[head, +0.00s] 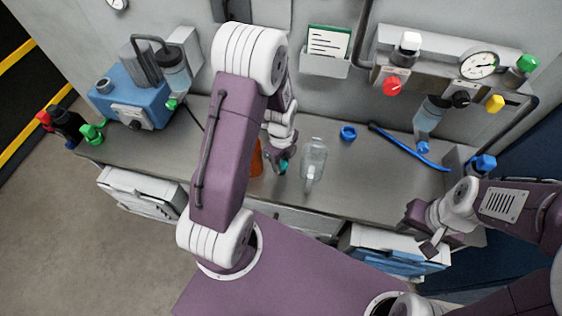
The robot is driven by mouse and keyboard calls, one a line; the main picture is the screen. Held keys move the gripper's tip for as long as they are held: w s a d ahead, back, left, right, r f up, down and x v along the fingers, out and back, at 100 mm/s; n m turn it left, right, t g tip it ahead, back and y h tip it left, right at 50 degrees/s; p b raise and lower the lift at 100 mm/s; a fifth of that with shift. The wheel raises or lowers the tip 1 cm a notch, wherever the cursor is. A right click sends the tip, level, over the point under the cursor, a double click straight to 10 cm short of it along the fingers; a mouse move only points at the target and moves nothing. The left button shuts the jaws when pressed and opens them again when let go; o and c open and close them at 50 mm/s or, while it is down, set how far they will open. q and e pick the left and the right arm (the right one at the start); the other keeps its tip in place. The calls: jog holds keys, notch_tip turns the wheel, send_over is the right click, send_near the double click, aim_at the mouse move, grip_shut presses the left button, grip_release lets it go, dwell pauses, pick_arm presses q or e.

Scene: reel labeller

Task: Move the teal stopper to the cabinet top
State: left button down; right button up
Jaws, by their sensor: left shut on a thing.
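The teal stopper (283,167) is small and partly hidden by my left gripper (281,161). My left gripper is shut on it, above the grey cabinet top (370,175), just left of a clear glass bottle (314,158). I cannot tell whether the stopper touches the surface. My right gripper (429,246) is at the front right edge of the cabinet top, over an open blue-lined drawer; I cannot tell whether its fingers are open.
An orange object (257,160) is mostly hidden behind my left arm. A blue ring (348,133) and a blue strip (408,146) lie toward the back. A blue machine (133,96) stands left. A gauge panel (450,65) hangs at the right.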

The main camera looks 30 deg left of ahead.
pick_arm(q)
jog(key=shift+f, duration=0.2)
jog(key=c, duration=1)
grip_release()
jog(key=shift+w, duration=0.1)
notch_tip(320, 180, up, 12)
jog(key=r, duration=0.1)
jog(key=shift+s+d+f+n+t+p, duration=0.2)
jog(key=shift+s+d+n, duration=0.9)
jog(key=shift+n, duration=2.25)
jog(key=shift+s+d+f+n+t, duration=0.3)
jog(key=shift+s+n, duration=1.45)
jog(key=shift+n, duration=1.65)
jog(key=shift+s+d+f+n+t+p, duration=0.1)
jog(key=shift+s+d+f+n, duration=0.45)
jog(key=shift+s+n, duration=1.85)
jog(key=shift+w+d+r+n, duration=0.15)
jog(key=shift+w+n, duration=0.7)
jog(key=shift+w, duration=0.1)
